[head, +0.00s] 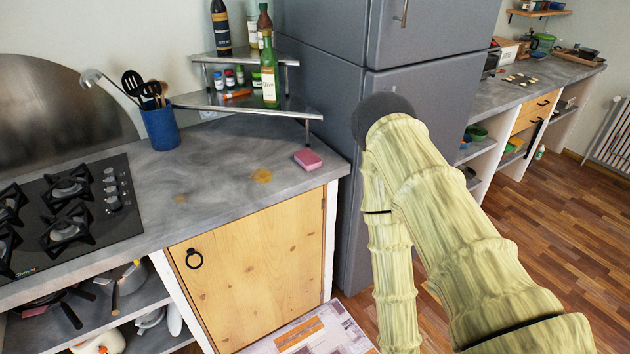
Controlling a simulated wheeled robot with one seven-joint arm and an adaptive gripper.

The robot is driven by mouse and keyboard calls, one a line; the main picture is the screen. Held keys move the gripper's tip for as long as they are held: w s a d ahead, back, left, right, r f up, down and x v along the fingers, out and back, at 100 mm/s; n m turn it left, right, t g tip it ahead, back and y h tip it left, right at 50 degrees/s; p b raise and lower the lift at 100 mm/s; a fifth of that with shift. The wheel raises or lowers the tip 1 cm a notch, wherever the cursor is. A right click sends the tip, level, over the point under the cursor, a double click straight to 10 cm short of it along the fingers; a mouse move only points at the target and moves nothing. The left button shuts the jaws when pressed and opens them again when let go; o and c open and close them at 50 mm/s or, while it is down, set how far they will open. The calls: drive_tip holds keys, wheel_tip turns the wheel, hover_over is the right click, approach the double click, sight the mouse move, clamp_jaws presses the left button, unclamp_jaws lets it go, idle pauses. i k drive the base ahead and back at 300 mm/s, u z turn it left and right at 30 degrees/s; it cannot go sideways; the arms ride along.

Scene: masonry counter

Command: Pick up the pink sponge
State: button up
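The pink sponge (308,159) lies flat on the grey counter (220,190), near its right front corner and beside the fridge. Nothing covers it. My arm, pale yellow-green and ribbed, rises from the lower right, in front of the fridge and to the right of the sponge. I cannot make out my gripper's fingers in the head view. The sponge is apart from the arm.
A corner shelf (235,103) with bottles and jars stands behind the sponge. A blue utensil pot (160,128) and a gas hob (70,215) are to the left. The grey fridge (330,70) borders the counter. Counter around the sponge is clear except yellowish stains (261,176).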

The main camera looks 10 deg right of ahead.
sight(306, 159)
drive_tip(key=z, duration=0.1)
drive_tip(key=k, duration=0.35)
drive_tip(key=u, duration=1.05)
drive_tip(key=i, duration=1.3)
drive_tip(key=z, duration=0.5)
